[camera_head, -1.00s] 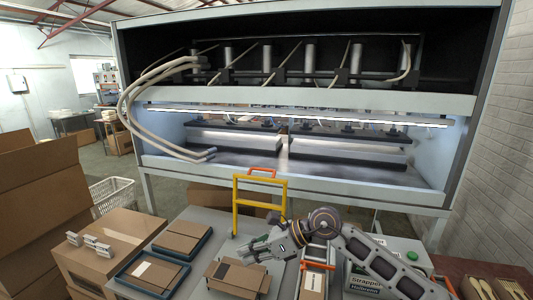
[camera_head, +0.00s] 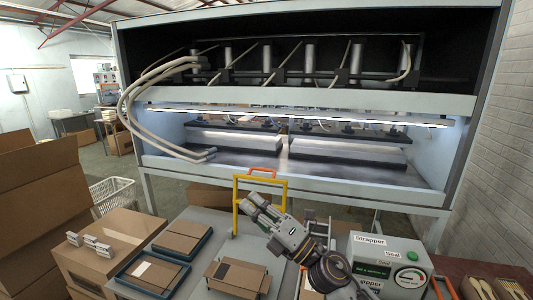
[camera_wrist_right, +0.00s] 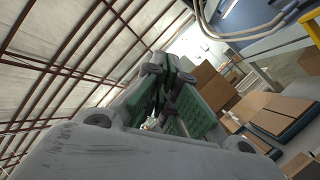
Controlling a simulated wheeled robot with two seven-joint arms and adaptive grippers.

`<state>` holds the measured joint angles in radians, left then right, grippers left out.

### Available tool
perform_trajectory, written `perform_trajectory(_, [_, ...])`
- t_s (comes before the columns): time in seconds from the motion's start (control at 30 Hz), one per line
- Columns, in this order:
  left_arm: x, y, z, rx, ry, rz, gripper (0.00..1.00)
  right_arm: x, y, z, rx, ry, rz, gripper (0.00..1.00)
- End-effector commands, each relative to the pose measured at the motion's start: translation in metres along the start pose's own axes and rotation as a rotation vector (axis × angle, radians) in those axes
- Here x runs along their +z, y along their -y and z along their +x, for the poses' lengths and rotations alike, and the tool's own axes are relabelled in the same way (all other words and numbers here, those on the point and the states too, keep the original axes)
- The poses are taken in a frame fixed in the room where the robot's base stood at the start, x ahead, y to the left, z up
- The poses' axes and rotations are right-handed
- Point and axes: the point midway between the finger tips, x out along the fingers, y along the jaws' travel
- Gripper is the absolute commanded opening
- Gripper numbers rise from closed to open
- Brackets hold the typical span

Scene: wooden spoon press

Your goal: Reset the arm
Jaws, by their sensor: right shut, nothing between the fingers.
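My right arm comes in from the lower right in the head view. Its gripper (camera_head: 256,202) is raised over the back of the grey worktable, pointing up and left, in front of the yellow and orange frame (camera_head: 236,208). The gripper is shut and empty; its closed green-padded fingers also show in the right wrist view (camera_wrist_right: 165,95). My left gripper is not in the head view.
A cardboard package (camera_head: 237,277) lies on the worktable (camera_head: 212,222). Blue trays with flat boxes (camera_head: 148,273) stand to its left. The strapper machine (camera_head: 390,265) stands close to the right of my arm. The large press (camera_head: 290,185) stands behind.

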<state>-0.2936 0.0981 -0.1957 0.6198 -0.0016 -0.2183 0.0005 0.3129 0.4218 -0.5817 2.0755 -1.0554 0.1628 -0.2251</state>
Motion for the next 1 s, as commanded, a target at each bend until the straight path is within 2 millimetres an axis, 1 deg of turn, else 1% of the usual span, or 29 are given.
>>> perform_trajectory(0.1, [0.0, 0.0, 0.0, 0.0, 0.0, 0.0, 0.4, 0.021, 0.004, -0.012, -0.012, 0.133, 0.113, 0.0])
perform_trajectory(0.27, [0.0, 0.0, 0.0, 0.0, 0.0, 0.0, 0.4, 0.049, 0.016, -0.035, -0.039, 0.313, 0.262, 0.0])
perform_trajectory(0.4, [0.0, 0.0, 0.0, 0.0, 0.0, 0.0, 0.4, 0.07, 0.032, -0.06, -0.072, 0.469, 0.393, 0.0])
perform_trajectory(0.53, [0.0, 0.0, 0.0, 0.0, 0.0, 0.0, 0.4, 0.085, 0.05, -0.088, -0.113, 0.611, 0.512, 0.0])
perform_trajectory(0.73, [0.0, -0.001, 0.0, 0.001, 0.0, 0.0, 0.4, 0.096, 0.083, -0.139, -0.19, 0.827, 0.691, 0.0])
perform_trajectory(0.87, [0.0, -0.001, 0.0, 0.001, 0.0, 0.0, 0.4, 0.096, 0.106, -0.175, -0.25, 0.964, 0.807, 0.0])
perform_trajectory(1.0, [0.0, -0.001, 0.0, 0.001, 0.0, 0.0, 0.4, 0.087, 0.129, -0.216, -0.323, 1.109, 0.926, 0.0])
